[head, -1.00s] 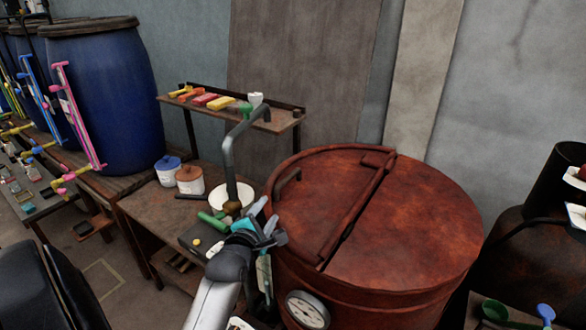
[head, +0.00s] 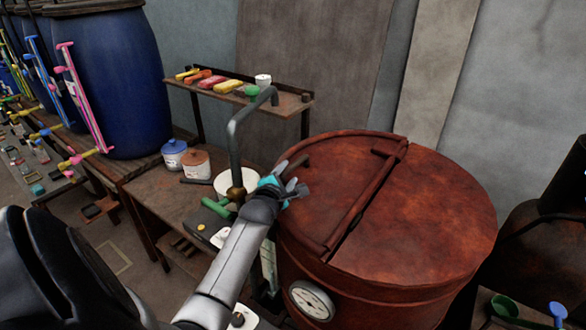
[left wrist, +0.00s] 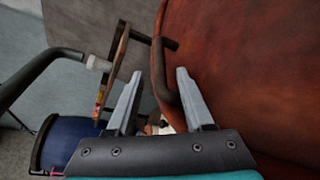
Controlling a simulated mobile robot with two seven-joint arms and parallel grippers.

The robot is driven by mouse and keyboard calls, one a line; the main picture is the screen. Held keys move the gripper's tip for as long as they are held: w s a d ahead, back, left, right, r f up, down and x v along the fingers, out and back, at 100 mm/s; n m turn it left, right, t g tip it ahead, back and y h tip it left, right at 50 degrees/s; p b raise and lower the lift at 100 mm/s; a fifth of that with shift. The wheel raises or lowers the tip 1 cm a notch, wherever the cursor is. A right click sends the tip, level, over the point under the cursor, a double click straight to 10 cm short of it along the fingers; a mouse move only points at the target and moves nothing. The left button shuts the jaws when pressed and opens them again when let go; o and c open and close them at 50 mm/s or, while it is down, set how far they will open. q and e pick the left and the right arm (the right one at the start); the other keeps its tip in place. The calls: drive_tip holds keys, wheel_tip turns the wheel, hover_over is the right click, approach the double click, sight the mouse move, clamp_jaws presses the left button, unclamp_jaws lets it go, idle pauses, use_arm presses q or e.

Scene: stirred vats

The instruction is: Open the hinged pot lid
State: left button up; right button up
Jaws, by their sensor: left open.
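The big red-brown pot (head: 400,290) stands at the right of the head view. Its round lid (head: 330,180) lies shut, with a hinge bar running across it. A dark bar handle (head: 294,164) sits on the lid's left part, partly hidden by my gripper. In the left wrist view the handle (left wrist: 163,85) rises just ahead of and between my fingers. My left gripper (head: 296,188) is at the lid's left rim, close to the handle; it also shows in the left wrist view (left wrist: 158,85), open, fingers apart with nothing clearly gripped. My right gripper is not seen.
A bent grey pipe (head: 234,140) stands just left of my left gripper, close to my arm. A workbench (head: 150,200) with small pots and a wall shelf (head: 290,105) with coloured blocks lie left. A gauge (head: 312,300) is on the pot's front.

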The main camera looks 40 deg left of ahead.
sight(291, 170)
use_arm(q)
drive_tip(key=shift+b+x, duration=0.6)
drive_tip(key=shift+x, duration=2.3)
drive_tip(key=shift+s, duration=0.1)
clamp_jaws()
